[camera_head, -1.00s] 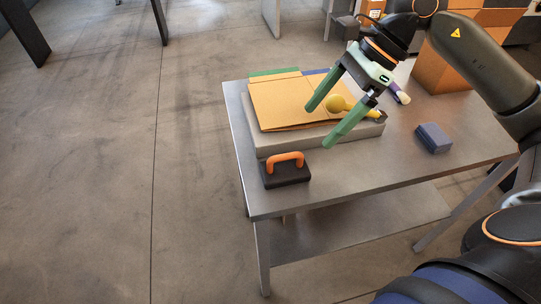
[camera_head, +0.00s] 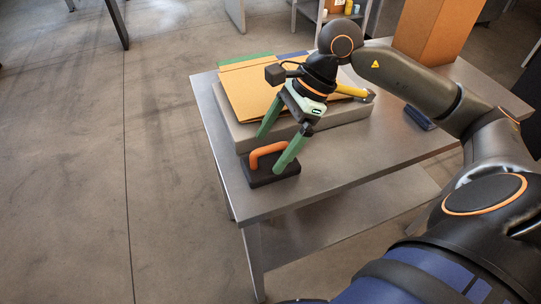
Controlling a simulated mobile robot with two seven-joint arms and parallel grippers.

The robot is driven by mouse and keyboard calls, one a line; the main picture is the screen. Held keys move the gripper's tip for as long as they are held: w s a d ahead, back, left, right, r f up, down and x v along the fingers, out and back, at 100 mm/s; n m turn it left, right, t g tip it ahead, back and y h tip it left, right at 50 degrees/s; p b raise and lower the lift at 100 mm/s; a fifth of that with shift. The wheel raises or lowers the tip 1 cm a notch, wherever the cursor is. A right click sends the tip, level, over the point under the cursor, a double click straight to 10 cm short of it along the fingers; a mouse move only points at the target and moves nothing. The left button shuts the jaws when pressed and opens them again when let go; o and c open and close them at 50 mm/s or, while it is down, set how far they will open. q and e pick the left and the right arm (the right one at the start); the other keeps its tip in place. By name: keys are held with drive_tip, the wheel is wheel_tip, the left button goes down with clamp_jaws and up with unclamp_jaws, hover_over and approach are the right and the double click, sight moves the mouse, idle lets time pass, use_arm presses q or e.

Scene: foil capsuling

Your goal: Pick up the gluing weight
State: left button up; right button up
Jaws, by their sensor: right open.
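The gluing weight is a black block (camera_head: 261,178) with an orange arched handle (camera_head: 265,152). It sits on the near left part of the metal table (camera_head: 330,168), in front of a grey slab. My right gripper (camera_head: 270,152) has green fingers spread apart, one on each side of the orange handle in the picture. The right finger's tip overlaps the block's right part; I cannot tell whether it touches. The gripper holds nothing. My left gripper is not in the picture.
The grey slab (camera_head: 236,134) behind the weight carries yellow-brown sheets (camera_head: 245,88) and a yellow-handled tool (camera_head: 352,92). A dark blue block (camera_head: 420,118) lies to the right, partly behind my arm. A cardboard box (camera_head: 432,30) stands at the back right. The table's front left corner is clear.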

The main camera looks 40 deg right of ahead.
sight(267, 153)
drive_tip(key=x, duration=0.4)
drive_tip(key=shift+a+f, duration=0.2)
drive_tip(key=shift+c, duration=0.2)
clamp_jaws()
drive_tip(key=shift+r, duration=0.15)
